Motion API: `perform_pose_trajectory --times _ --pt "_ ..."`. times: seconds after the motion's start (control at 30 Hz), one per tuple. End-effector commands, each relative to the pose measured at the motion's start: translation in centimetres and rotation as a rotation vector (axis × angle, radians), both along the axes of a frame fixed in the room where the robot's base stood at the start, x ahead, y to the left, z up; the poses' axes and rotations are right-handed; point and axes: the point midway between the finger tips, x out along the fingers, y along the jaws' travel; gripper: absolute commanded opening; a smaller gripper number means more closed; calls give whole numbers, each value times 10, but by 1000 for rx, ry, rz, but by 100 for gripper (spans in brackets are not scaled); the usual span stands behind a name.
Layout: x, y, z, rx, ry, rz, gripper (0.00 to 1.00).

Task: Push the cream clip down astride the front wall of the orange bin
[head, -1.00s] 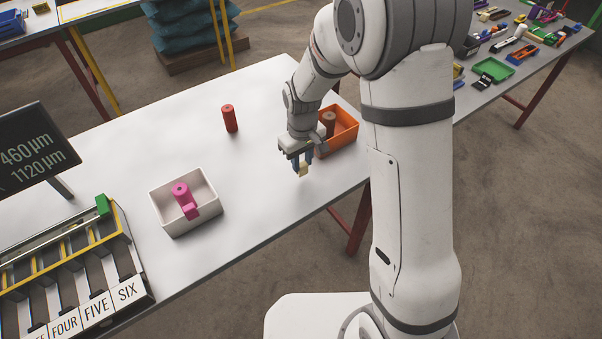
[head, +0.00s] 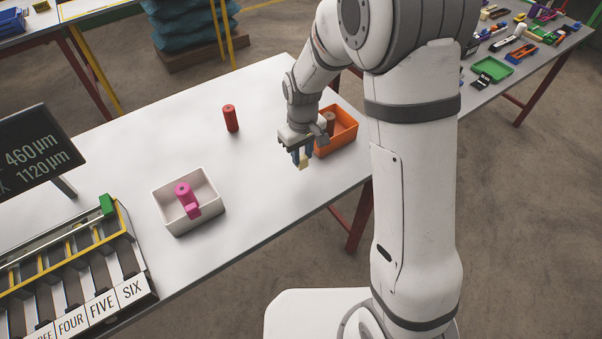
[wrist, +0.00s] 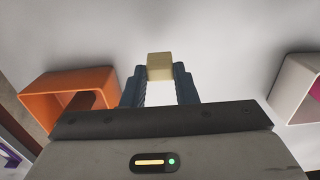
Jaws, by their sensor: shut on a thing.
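The cream clip (head: 303,163) is a small pale block held at the tips of my gripper (head: 301,156). In the wrist view the clip (wrist: 160,66) sits between the two blue fingers of my gripper (wrist: 160,78), which are shut on it. The orange bin (head: 343,143) stands near the table's right end, just right of my gripper, with a brown cylinder (head: 329,122) inside. The bin also shows at the left of the wrist view (wrist: 65,82). The clip is apart from the bin's walls. My wrist hides part of the bin in the head view.
A white bin (head: 181,226) holding a pink part (head: 187,200) stands left on the table (head: 257,205). A red cylinder (head: 231,118) stands further back. A slotted rack (head: 75,265) and a display (head: 38,150) are at the far left. The tabletop between the bins is clear.

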Motion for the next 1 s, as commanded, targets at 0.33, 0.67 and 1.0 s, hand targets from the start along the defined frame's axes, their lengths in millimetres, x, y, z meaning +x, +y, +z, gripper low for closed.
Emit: perform_pose_trajectory --times 0.33,0.67,1.0 --pt "0 0 32 1 -1 0 3" --pt "0 0 51 1 -1 0 3" --pt "2 -7 45 0 2 -29 3"
